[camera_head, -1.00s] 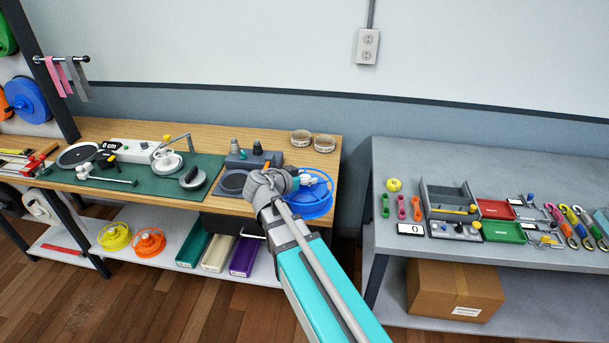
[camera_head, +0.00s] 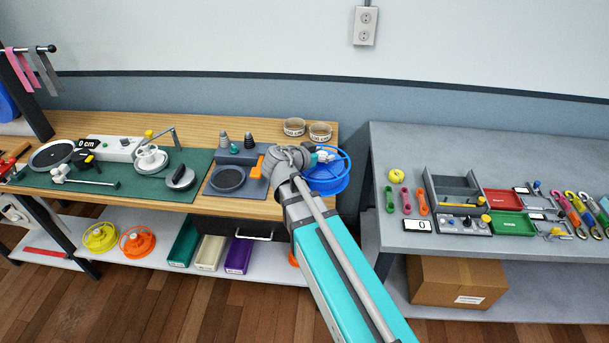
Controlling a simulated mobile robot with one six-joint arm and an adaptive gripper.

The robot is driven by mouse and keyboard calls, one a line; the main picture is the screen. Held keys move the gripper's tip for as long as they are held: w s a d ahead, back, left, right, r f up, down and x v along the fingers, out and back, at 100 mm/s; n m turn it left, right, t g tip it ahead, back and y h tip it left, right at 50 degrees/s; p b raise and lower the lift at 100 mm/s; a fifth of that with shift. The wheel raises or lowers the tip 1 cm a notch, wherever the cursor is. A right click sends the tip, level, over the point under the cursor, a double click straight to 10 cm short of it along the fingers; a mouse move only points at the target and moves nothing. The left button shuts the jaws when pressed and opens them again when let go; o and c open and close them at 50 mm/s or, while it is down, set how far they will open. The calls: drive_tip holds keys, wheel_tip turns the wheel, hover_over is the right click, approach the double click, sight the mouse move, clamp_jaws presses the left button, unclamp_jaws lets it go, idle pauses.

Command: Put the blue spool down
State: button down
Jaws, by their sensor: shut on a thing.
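The blue spool (camera_head: 327,180) is in my gripper (camera_head: 316,158), at the right end of the wooden bench (camera_head: 320,140). The spool is an open wheel shape with a rim and spokes. My gripper is shut on it. My wrist and arm cover the spool's left side and part of the fingers. The spool appears just off the bench's right front corner, over the gap beside it. I cannot tell its exact height above the bench top.
A grey bench (camera_head: 385,150) with trays and tools stands to the right, across a narrow gap. A black pad device (camera_head: 228,179) sits left of my gripper. Yellow (camera_head: 100,236) and orange (camera_head: 138,242) spools lie on the lower shelf.

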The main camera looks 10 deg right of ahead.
drive_tip(key=shift+w+a+f, duration=0.1)
drive_tip(key=shift+w+a, duration=0.25)
drive_tip(key=shift+w, duration=0.05)
drive_tip(key=w+a+f+b, duration=0.1)
drive_tip(key=w+a, duration=0.2)
drive_tip(key=a, duration=0.4)
drive_tip(key=w+a+f+b, duration=0.1)
drive_tip(key=w+a, duration=0.3)
drive_tip(key=a, duration=0.4)
drive_tip(key=shift+w+f+b, duration=0.15)
drive_tip(key=shift+f+b, duration=0.1)
drive_tip(key=shift+b, duration=0.15)
drive_tip(key=shift+f, duration=0.1)
drive_tip(key=w+d+f+b, duration=0.5)
drive_tip(key=d+f+b, duration=0.4)
drive_tip(key=d, duration=0.3)
